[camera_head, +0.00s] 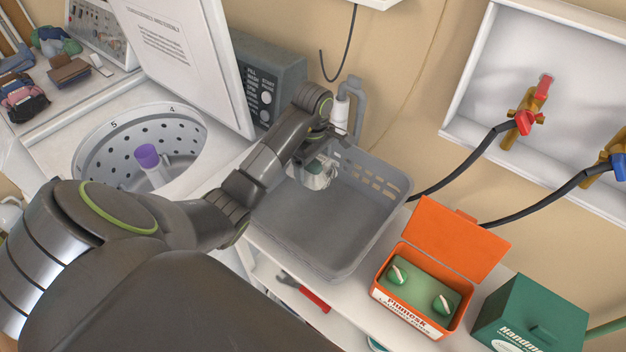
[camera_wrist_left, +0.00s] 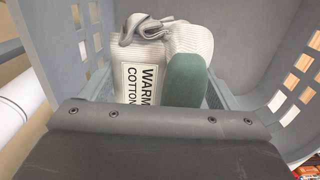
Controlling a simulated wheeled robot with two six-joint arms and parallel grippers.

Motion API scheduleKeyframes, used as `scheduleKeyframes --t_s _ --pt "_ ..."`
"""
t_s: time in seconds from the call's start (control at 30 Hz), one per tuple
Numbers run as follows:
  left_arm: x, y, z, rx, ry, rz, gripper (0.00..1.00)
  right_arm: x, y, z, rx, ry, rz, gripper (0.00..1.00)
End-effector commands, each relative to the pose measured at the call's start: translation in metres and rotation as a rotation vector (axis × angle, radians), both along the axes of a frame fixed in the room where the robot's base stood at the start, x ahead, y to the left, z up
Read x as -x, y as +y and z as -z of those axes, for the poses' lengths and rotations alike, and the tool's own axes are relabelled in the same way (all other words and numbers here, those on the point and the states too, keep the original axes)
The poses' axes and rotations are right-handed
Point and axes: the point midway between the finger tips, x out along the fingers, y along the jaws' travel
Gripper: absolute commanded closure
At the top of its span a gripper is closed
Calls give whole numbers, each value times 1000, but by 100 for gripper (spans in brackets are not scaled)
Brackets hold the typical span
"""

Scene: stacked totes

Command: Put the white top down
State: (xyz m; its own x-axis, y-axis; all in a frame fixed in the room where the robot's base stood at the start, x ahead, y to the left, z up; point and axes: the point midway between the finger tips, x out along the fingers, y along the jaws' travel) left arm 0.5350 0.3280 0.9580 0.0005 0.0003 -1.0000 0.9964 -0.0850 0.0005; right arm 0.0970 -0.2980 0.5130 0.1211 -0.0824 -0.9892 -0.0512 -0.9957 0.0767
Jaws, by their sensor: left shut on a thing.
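The white top (camera_wrist_left: 190,38) is a bundle of white ribbed knit with a grey fold, a "WARM COTTON" label and a green patch. In the head view the white top (camera_head: 318,176) shows partly behind my left gripper (camera_head: 326,148), at the back left corner inside the grey basket (camera_head: 345,262). My left gripper is shut on it; its fingertips are mostly hidden. In the wrist view the basket's slotted wall (camera_wrist_left: 290,95) rises on both sides. I cannot tell whether the top touches the basket floor. My right gripper is not in view.
The rest of the basket floor looks empty. An orange open box (camera_head: 450,245) and a green box (camera_head: 530,315) stand to its right. A washer drum (camera_head: 100,150) with its lid up (camera_head: 190,50) is at left. A grey pipe (camera_head: 357,100) stands behind the basket.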

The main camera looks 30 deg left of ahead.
Motion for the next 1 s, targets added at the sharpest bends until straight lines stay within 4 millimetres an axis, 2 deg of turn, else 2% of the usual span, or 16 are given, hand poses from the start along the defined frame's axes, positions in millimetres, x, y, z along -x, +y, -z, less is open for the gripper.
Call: scheduleKeyframes --t_s 0.17,0.2,0.3,0.73,0.77,0.9,1.0 --pt "1 -1 28 2 5 -1 45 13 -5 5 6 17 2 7" --pt "1 -1 30 2 5 -1 45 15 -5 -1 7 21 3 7" --pt "1 0 41 1 3 0 45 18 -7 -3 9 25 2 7" --pt "0 0 49 0 0 0 45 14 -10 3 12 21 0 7" --pt "0 0 49 0 1 0 17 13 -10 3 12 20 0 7" --pt "0 0 48 0 1 0 0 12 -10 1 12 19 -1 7" --pt "0 0 48 0 1 0 0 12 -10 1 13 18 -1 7"
